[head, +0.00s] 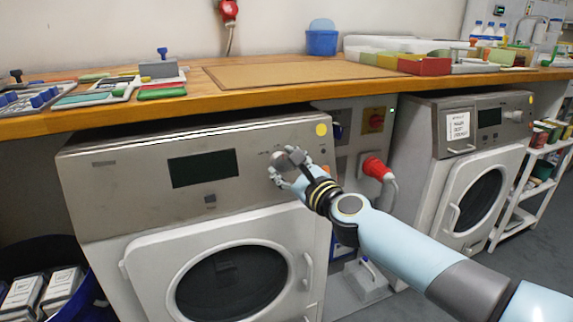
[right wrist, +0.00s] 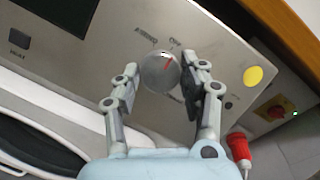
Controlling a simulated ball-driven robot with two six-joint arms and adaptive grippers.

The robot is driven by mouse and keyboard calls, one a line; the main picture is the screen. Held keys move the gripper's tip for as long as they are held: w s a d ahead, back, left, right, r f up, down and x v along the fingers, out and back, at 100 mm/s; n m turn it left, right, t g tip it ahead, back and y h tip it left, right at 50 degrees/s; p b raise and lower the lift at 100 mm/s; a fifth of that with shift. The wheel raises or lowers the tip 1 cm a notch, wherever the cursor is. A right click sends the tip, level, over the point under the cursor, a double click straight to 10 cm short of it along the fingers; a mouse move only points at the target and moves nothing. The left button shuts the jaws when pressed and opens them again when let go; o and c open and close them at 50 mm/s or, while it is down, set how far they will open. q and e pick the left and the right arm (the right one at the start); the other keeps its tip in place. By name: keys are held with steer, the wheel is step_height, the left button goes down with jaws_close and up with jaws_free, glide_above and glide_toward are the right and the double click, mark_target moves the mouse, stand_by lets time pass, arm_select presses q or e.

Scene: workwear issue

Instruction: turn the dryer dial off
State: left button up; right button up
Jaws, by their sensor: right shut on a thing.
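The dryer (head: 110,190) on the left has a grey panel with a dark display (head: 203,168) and a round silver dial (head: 296,155). In the right wrist view the dial (right wrist: 157,76) sits between my right gripper's fingers (right wrist: 164,82), with a red mark on its face towards the upper right. Small lettering is printed around it, too blurred to read fully. In the head view my right gripper (head: 288,170) is at the dial, shut on it, and hides part of it. My left gripper is not in view.
A wooden worktop (head: 230,95) overhangs the dryer panel. A red plug (head: 376,168) and a red switch (head: 376,121) are on the panel right of the dryer. A second machine (head: 425,150) stands further right. A blue bin (head: 78,262) stands at lower left.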

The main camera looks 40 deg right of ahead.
steer(key=o, duration=1.2)
steer(key=shift+c, duration=0.2)
steer(key=shift+s, duration=0.15)
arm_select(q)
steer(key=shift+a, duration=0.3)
arm_select(e)
steer(key=s+a, duration=0.1)
steer(key=s, duration=1)
steer(key=shift+s, duration=0.35)
steer(key=shift+a, duration=0.1)
